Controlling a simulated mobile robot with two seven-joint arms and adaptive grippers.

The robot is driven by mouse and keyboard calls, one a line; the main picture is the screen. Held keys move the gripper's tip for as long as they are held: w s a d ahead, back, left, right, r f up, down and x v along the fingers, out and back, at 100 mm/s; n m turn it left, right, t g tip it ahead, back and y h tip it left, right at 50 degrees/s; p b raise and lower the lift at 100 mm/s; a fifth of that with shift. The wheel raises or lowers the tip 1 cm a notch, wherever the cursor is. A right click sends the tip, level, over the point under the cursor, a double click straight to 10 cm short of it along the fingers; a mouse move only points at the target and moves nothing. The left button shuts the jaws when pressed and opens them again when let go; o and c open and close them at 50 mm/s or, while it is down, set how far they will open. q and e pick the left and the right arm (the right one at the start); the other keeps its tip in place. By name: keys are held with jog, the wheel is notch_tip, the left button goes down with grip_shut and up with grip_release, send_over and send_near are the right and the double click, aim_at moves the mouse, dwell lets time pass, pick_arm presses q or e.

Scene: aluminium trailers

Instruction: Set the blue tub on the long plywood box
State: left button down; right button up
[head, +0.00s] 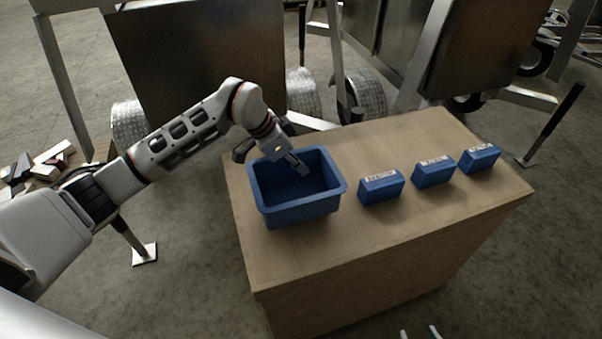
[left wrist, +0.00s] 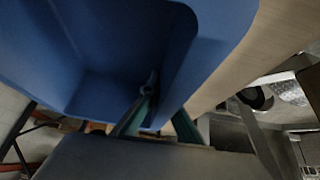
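The blue tub (head: 300,210) stands upright on the left part of the top of the long plywood box (head: 400,235). The inside that shows looks empty. My left gripper (head: 298,163) reaches over the tub's far rim, pointing down. In the left wrist view the tub (left wrist: 100,50) fills the upper left, and my left gripper's fingers (left wrist: 165,117) lie on either side of its wall. Whether they press on the wall is not clear. At the bottom edge of the head view, two pale tips of my right gripper (head: 420,333) show apart, with nothing between them.
Three labelled blue blocks, left (head: 381,187), middle (head: 434,172) and right (head: 479,158), stand in a row right of the tub. The box top is bare in front of and behind them. Metal trailers (head: 200,60) with wheels stand behind. Loose pieces (head: 45,165) lie at far left.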

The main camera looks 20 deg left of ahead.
pick_arm(q)
notch_tip(320, 180, down, 3)
jog(key=shift+r, duration=0.15)
pick_arm(e)
jog(key=shift+s+f, duration=0.15)
jog(key=shift+f, duration=0.25)
pick_arm(q)
jog(key=c, duration=2.3)
grip_release()
jog(key=p+v, duration=0.1)
jog(key=v, duration=0.5)
jog(key=shift+w+r, duration=0.1)
jog(key=shift+r, duration=0.15)
jog(key=shift+p+v, duration=0.4)
jog(key=shift+v, duration=2.5)
pick_arm(e)
jog(key=shift+s+a+r, duration=0.3)
jog(key=shift+r, duration=0.35)
